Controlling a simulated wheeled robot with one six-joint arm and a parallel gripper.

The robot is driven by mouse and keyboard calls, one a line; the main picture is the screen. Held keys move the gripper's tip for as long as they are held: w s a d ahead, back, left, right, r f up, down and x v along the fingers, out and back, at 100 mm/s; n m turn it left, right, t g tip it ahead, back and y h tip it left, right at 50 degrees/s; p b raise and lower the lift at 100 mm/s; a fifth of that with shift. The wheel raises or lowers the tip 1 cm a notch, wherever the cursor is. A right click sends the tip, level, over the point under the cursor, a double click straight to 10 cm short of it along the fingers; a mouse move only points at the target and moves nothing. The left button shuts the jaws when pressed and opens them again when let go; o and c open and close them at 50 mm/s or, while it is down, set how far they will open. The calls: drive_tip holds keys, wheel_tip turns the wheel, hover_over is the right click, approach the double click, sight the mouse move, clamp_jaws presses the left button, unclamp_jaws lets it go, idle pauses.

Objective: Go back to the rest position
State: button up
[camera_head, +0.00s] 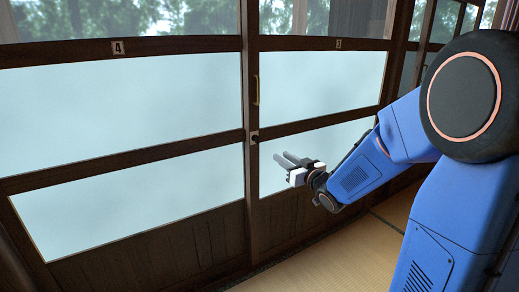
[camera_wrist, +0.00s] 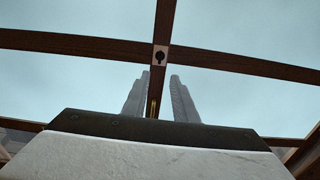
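My gripper (camera_head: 281,157) is at the end of the blue arm, in front of the sliding doors, right of centre in the head view. Its two grey fingers point left toward the doors. In the wrist view my gripper (camera_wrist: 159,84) shows its fingers apart, with a clear gap and nothing between them. A small dark lock on a light plate (camera_wrist: 160,55) shows beyond the fingertips in the wrist view. The same lock (camera_head: 254,137) sits on the door frame in the head view, up and left of the fingers. I cannot tell the exact distance to the doors.
The frosted door marked 4 (camera_head: 110,105) fills the left. A second frosted door (camera_head: 320,88) with a slim brass handle (camera_head: 256,90) stands right of it. Bare tatami floor (camera_head: 340,258) lies below my arm. Trees show through the upper panes.

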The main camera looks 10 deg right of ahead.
drive_tip(key=s+d+f+m+g+h, duration=0.1)
drive_tip(key=s+d+m+g+h, duration=0.15)
drive_tip(key=s, duration=0.55)
drive_tip(key=s+d+f+m+g+h, duration=0.1)
drive_tip(key=s+d+g+h, duration=0.25)
drive_tip(key=s, duration=0.45)
drive_tip(key=s+a+f+g, duration=0.2)
drive_tip(key=s+g, duration=0.1)
drive_tip(key=s, duration=0.9)
drive_tip(key=s+a+f+g, duration=0.2)
drive_tip(key=s+g, duration=0.1)
drive_tip(key=s, duration=0.9)
drive_tip(key=shift+a, duration=0.4)
drive_tip(key=shift+c, duration=0.6)
